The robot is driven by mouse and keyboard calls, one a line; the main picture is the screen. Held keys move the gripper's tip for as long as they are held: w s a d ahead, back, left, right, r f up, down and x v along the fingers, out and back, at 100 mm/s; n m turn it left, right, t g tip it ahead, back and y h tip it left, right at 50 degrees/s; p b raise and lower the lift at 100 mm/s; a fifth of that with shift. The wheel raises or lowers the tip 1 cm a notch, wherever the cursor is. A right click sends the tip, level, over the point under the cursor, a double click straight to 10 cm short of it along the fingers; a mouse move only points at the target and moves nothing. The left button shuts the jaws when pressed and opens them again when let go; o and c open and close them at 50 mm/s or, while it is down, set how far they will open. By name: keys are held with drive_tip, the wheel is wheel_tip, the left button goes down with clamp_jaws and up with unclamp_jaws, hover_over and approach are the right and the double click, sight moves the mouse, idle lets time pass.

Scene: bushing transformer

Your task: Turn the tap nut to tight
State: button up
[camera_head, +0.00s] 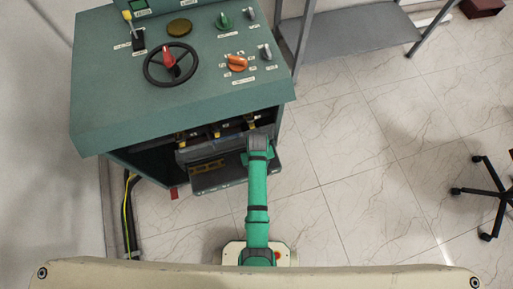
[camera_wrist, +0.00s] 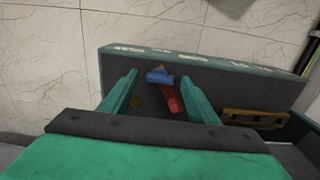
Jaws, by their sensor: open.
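In the wrist view, my gripper (camera_wrist: 159,78) is open, with its two green fingers well apart. A small blue piece (camera_wrist: 160,77) and a red cylindrical piece (camera_wrist: 167,100) show between the fingers, against a dark panel. I cannot tell whether either is the tap nut, or whether a finger touches them. In the head view, my arm reaches to the open front of the green cabinet (camera_head: 110,110); the fingers are mostly hidden there.
The cabinet top carries a black handwheel (camera_head: 150,75), an orange knob (camera_head: 237,63) and a green knob (camera_head: 224,20). A yellow-brown bracket (camera_wrist: 255,118) is right of my gripper in the wrist view. A grey metal shelf (camera_head: 360,30) stands right of the cabinet. The tiled floor between is clear.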

wheel_tip(320, 180, up, 10)
drive_tip(key=shift+s+r, duration=0.15)
drive_tip(key=shift+r, duration=0.1)
idle(0.6)
drive_tip(key=shift+f, duration=0.15)
drive_tip(key=s+d+m+t, duration=0.1)
drive_tip(key=s+d+t, duration=0.1)
drive_tip(key=s+t, duration=0.7)
drive_tip(key=s+r+t, duration=0.2)
drive_tip(key=s+r, duration=0.2)
drive_tip(key=r, duration=0.4)
drive_tip(key=s+a+r+m+t, duration=0.1)
drive_tip(key=s+r+t, duration=0.1)
drive_tip(key=s+r, duration=0.3)
drive_tip(key=s+r+m+t, duration=0.1)
drive_tip(key=s+r, duration=0.3)
drive_tip(key=r, duration=0.8)
drive_tip(key=shift+s+a+t, duration=0.3)
drive_tip(key=shift+a+t, duration=0.05)
drive_tip(key=shift+t, duration=0.35)
drive_tip(key=shift+w, duration=0.1)
drive_tip(key=shift+c, duration=0.6)
